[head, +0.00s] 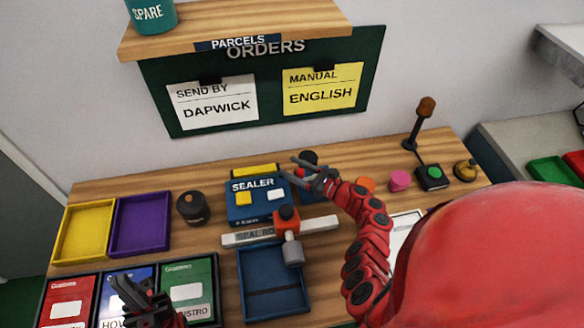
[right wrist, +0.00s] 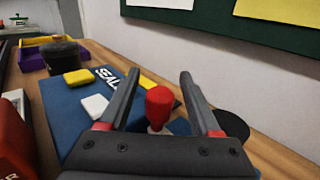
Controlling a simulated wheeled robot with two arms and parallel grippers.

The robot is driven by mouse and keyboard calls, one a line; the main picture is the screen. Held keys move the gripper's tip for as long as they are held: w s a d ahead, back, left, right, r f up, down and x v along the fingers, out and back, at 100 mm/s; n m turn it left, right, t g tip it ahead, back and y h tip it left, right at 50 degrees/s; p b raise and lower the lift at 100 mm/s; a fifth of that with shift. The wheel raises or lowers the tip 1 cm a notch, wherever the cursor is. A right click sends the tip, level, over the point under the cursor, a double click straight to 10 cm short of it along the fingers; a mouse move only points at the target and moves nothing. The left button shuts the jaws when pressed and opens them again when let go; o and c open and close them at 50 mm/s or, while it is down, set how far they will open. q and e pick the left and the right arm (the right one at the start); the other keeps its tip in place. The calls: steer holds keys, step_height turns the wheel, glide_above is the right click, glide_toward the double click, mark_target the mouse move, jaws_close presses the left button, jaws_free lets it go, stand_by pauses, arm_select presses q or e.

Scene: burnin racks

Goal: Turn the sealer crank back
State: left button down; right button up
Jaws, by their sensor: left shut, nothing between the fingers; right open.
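The sealer (head: 240,211) is a blue box on the wooden bench, with a yellow pad and a white pad on top. Its red crank knob (head: 300,173) is at its right side. In the right wrist view the red knob (right wrist: 159,106) stands between the two fingers of my right gripper (right wrist: 159,76), with a gap on both sides. In the head view my right gripper (head: 289,167) is open over the sealer's right side; it partly hides the crank. My left gripper (head: 122,284) is shut and empty over the manuals at the lower left.
A red-topped block (head: 286,218) sits on a pale rail (head: 240,237) before the sealer, above a blue tray (head: 244,285). A dark canister (head: 193,208) stands left, a black round thing (right wrist: 232,124) close right of the knob. A lever (head: 425,110) stands at right.

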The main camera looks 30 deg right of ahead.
steer(key=b+v, duration=0.3)
steer(key=v, duration=1.4)
steer(key=shift+f, duration=0.15)
